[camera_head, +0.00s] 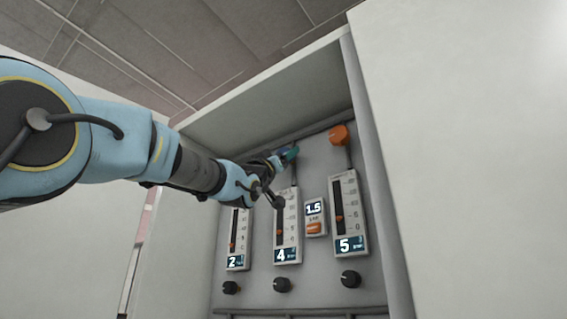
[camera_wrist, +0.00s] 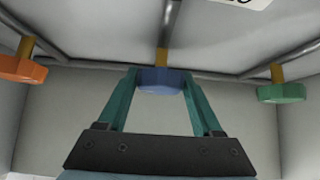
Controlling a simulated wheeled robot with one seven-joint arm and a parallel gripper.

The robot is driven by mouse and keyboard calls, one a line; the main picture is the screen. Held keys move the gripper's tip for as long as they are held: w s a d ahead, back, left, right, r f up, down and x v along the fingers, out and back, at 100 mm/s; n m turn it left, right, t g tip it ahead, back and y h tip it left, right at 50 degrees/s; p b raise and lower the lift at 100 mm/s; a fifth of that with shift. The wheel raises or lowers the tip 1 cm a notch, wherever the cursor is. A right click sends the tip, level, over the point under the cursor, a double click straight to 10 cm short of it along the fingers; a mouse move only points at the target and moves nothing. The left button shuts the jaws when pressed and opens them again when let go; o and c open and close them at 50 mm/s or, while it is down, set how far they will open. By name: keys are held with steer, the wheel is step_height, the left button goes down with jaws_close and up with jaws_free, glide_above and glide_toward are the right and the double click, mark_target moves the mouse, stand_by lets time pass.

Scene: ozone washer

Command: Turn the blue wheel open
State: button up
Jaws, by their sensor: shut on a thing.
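The blue wheel (camera_wrist: 162,80) sits at the top centre of the wrist view, on a brass-coloured stem (camera_wrist: 162,57) joined to a grey pipe. My gripper (camera_wrist: 161,85) has teal fingers, one on each side of the blue wheel, and is shut on it. In the head view my gripper (camera_head: 288,155) is at the upper part of the panel, above the middle gauge marked 4. The blue wheel is mostly hidden there by my gripper and arm.
An orange wheel (camera_wrist: 22,66) is to the left and a green wheel (camera_wrist: 281,92) to the right in the wrist view. The orange wheel (camera_head: 339,134) also shows in the head view. Gauges (camera_head: 346,215) and black knobs (camera_head: 350,279) lie below, inside the cabinet's side wall (camera_head: 378,180).

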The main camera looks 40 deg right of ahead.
steer(key=shift+m+g, duration=0.6)
steer(key=shift+m, duration=0.1)
steer(key=o, duration=1.3)
steer(key=b+v, duration=0.7)
steer(key=v, duration=0.4)
steer(key=shift+d+f, duration=0.1)
steer(key=shift+d, duration=0.05)
